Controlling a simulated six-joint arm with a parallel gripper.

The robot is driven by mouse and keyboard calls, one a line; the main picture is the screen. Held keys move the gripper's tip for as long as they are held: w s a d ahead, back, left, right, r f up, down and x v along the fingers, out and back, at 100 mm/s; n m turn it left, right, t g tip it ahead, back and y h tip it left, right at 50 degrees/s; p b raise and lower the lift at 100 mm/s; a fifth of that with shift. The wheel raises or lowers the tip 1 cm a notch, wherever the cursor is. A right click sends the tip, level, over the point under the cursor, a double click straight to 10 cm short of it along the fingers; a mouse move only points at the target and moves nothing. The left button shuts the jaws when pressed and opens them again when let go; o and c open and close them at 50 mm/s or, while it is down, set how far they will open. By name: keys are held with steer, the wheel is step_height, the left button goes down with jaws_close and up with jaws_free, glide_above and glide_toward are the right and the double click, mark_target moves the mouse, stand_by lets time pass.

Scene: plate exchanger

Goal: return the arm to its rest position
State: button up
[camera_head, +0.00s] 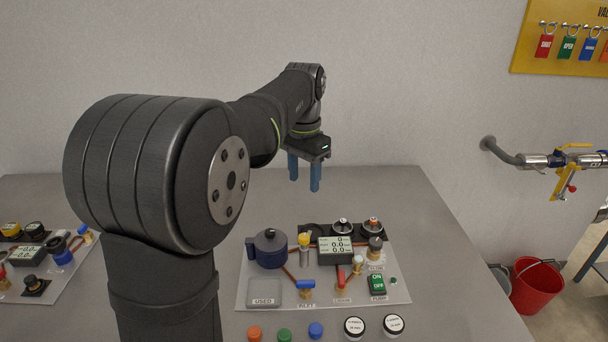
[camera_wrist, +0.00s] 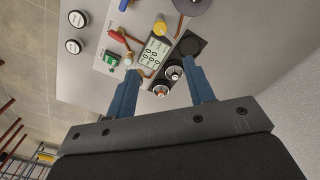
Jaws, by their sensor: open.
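My gripper (camera_head: 305,172) hangs from my raised arm, pointing down above the table behind the exchanger panel. Its two blue fingers are apart with nothing between them in the head view. The wrist view also shows the open fingers (camera_wrist: 162,95), with the panel beyond them. The panel (camera_head: 322,301) lies on the grey table (camera_head: 424,202), clear of the fingers. It carries a dark blue round housing (camera_head: 268,250), a display (camera_head: 335,250), a USED tray (camera_head: 264,291) and a green ON switch (camera_head: 377,284).
A second panel (camera_head: 62,279) lies at the left. Orange, green and blue caps and two white round pieces (camera_head: 354,327) are at the front. A wall pipe with a yellow valve (camera_head: 565,170), a tag board (camera_head: 560,60) and a red bucket (camera_head: 537,288) are at the right.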

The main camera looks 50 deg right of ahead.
mark_target(304, 236)
steer(key=shift+f, duration=0.1)
stand_by(0.3)
step_height(304, 236, down, 17)
steer(key=shift+f, duration=0.15)
stand_by(0.5)
steer(key=shift+f, duration=0.1)
steer(key=shift+n, duration=0.5)
steer(key=n, duration=1.2)
steer(key=shift+n, duration=2.3)
